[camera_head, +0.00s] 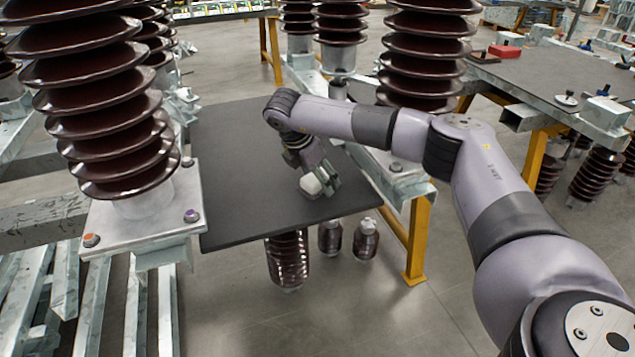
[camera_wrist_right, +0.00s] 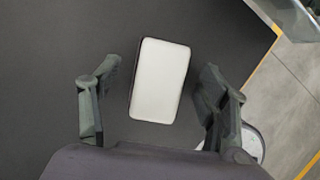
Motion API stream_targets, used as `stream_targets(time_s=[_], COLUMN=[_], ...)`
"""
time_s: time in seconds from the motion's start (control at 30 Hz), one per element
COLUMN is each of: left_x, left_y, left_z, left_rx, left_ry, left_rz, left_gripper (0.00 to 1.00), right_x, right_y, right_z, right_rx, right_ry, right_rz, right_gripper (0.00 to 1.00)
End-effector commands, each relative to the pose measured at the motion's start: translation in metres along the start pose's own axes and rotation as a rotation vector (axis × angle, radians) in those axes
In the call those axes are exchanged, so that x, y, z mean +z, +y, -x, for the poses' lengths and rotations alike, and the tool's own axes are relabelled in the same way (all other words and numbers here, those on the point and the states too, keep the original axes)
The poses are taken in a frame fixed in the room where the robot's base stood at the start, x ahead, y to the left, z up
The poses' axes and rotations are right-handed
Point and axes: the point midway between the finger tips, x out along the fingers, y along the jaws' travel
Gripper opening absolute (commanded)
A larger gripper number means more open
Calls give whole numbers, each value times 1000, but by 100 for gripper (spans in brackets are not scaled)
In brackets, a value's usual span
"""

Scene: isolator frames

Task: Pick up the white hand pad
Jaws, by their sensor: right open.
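The white hand pad (camera_wrist_right: 160,80) lies on a dark table top (camera_head: 235,190). In the right wrist view it is a rounded white rectangle with a dark edge, slightly tilted, between the fingers of my right gripper (camera_wrist_right: 155,100). Both fingers stand apart from it, with a gap on each side. In the head view the right gripper (camera_head: 318,184) points down at the table from the right, and a white rounded shape, the pad or part of it, shows at its fingers. The gripper partly hides it there. My left gripper is not in view.
Tall brown ribbed insulators (camera_head: 100,100) stand on a metal plate at the left, and another (camera_head: 425,50) stands behind my right arm. A workbench (camera_head: 550,75) with small items is at the right. The dark table top around the pad is clear.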

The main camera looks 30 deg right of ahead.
Motion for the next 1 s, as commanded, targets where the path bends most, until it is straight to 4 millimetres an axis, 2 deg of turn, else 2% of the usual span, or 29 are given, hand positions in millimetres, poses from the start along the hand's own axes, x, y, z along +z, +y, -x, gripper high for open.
stream_targets(time_s=[0.13,0.9,1.0], left_x=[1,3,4], left_y=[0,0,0], left_z=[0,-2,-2], left_rx=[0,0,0], left_ry=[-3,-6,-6], left_rz=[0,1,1], left_gripper=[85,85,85], right_x=[0,0,0], right_y=[0,0,0], right_z=[0,0,0], right_rx=[0,0,0], right_ry=[0,0,0], right_rz=[0,0,0], right_gripper=[68,16,13])
